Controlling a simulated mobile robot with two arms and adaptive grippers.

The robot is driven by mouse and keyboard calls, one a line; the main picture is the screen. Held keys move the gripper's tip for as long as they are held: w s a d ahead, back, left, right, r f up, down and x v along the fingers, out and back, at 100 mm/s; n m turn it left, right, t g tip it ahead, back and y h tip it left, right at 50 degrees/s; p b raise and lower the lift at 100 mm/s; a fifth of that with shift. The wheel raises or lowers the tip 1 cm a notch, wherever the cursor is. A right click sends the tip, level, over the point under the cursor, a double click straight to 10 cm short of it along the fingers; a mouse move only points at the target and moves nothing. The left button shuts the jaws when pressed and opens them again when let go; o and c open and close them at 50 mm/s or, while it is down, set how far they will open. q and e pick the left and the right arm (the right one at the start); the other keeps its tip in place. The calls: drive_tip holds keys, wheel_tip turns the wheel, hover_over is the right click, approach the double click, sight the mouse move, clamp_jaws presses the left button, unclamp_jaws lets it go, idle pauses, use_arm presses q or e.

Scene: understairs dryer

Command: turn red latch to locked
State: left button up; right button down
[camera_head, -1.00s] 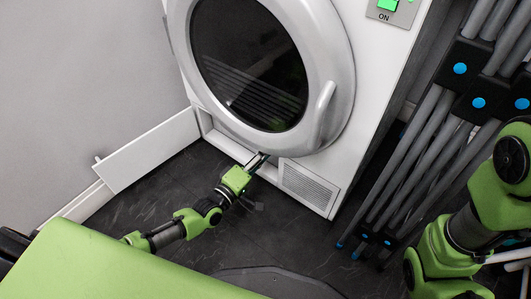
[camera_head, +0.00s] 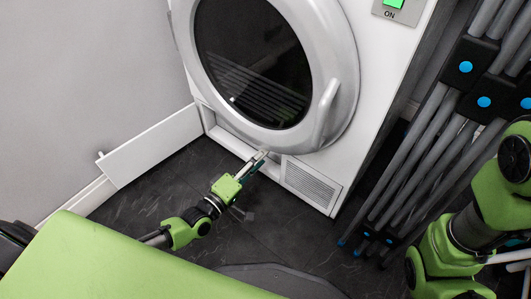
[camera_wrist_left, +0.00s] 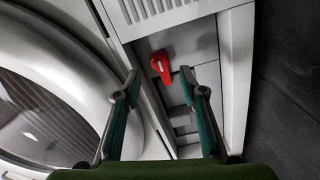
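The red latch (camera_wrist_left: 162,66) shows in the left wrist view inside the dryer's lower compartment (camera_wrist_left: 205,75). It has a round hub and a short handle with a white mark. My left gripper (camera_head: 264,153) is at the dryer's base, below the round door. In the left wrist view its two fingers (camera_wrist_left: 160,84) are apart and empty, and the latch shows just beyond and between the tips. I cannot see contact with it. The latch is not visible in the head view. My right arm (camera_head: 470,215) is at the right edge; its gripper is out of view.
The white dryer (camera_head: 375,60) has a round dark-glass door (camera_head: 250,65) just above my left gripper. A white flap (camera_head: 152,147) stands open at the left of the compartment. A vent grille (camera_head: 312,185) lies right of the gripper. Grey folding poles (camera_head: 420,165) lean at the right.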

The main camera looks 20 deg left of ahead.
use_arm(q)
drive_tip(key=v, duration=0.3)
drive_tip(key=shift+s+f, duration=0.15)
drive_tip(key=shift+s, duration=0.05)
idle(0.4)
